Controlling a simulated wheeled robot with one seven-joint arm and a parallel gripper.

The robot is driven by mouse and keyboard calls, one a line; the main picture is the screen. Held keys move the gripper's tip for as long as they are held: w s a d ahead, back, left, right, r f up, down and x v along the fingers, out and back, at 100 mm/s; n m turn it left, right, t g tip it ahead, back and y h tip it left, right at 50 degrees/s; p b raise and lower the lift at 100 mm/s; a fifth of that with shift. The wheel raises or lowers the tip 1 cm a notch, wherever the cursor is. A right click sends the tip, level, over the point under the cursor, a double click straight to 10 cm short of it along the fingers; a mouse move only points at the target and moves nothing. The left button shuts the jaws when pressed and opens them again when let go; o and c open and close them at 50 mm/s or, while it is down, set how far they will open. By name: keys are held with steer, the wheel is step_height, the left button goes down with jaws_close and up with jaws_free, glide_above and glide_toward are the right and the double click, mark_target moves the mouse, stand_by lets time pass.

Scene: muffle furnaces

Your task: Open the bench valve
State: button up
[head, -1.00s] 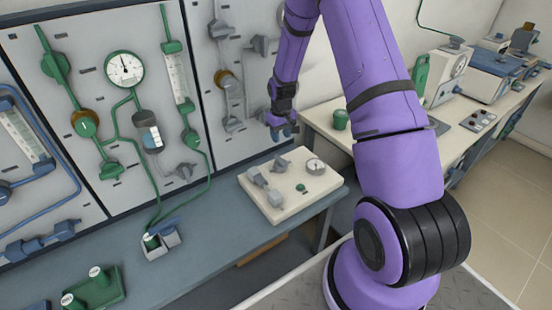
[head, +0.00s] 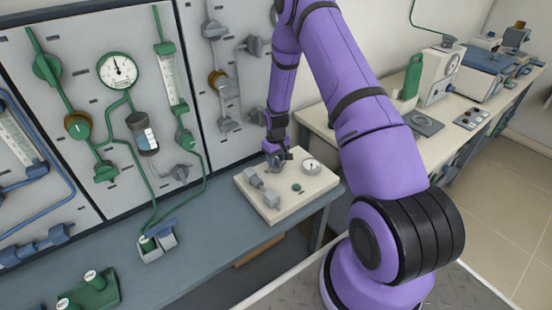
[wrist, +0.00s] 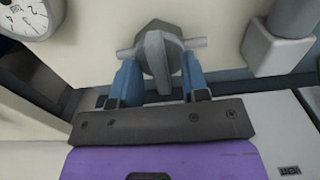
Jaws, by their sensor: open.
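The bench valve is a grey handle (wrist: 158,50) on a thin pipe, fixed to a cream board (head: 318,187) on the bench. In the wrist view the handle sits between the two blue fingers of my gripper (wrist: 158,84), one on each side. The fingers are open, with small gaps showing beside the handle; contact at the tips is unclear. In the head view my gripper (head: 276,155) is low over the back of the board and largely hides the valve.
The board also carries a round gauge (head: 311,166), a green knob (head: 296,187) and grey fittings (head: 262,190). The upright panel (head: 205,150) with pipes stands close behind on the left. A green block with knobs (head: 92,288) lies at lower left.

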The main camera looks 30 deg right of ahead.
jaws_close()
steer(key=shift+m, duration=0.4)
steer(key=m, duration=1.3)
steer(key=shift+m, duration=2)
